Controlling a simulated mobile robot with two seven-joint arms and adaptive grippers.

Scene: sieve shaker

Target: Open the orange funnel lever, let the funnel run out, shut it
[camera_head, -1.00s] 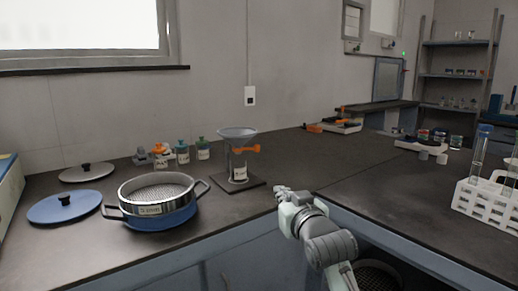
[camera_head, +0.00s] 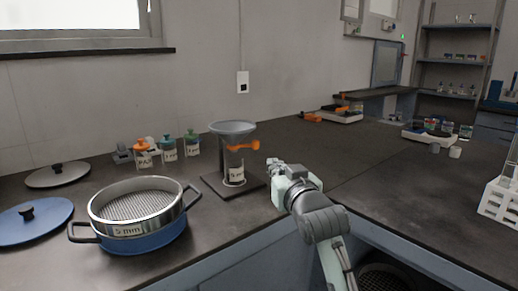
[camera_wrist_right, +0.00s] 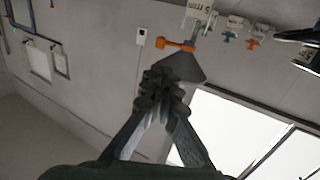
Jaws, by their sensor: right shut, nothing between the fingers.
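The grey funnel (camera_head: 232,128) stands on a stand with a dark square base (camera_head: 212,186) on the bench. The orange lever (camera_head: 243,146) sticks out to the right below the funnel cone. A labelled clear container (camera_head: 235,172) is under the funnel outlet. In the right wrist view the funnel (camera_wrist_right: 182,68) and orange lever (camera_wrist_right: 176,45) appear upside down, beyond the fingertips. My right gripper (camera_head: 273,165) is shut and empty, just right of the lever and a little lower, apart from it. Its closed fingers show in the right wrist view (camera_wrist_right: 162,84). My left gripper is not in view.
A sieve on a blue pan (camera_head: 140,215) stands at front left, with a blue lid (camera_head: 35,222) and a grey lid (camera_head: 58,174) beside it. Several small capped jars (camera_head: 168,150) stand left of the funnel. A white rack (camera_head: 502,199) is at far right.

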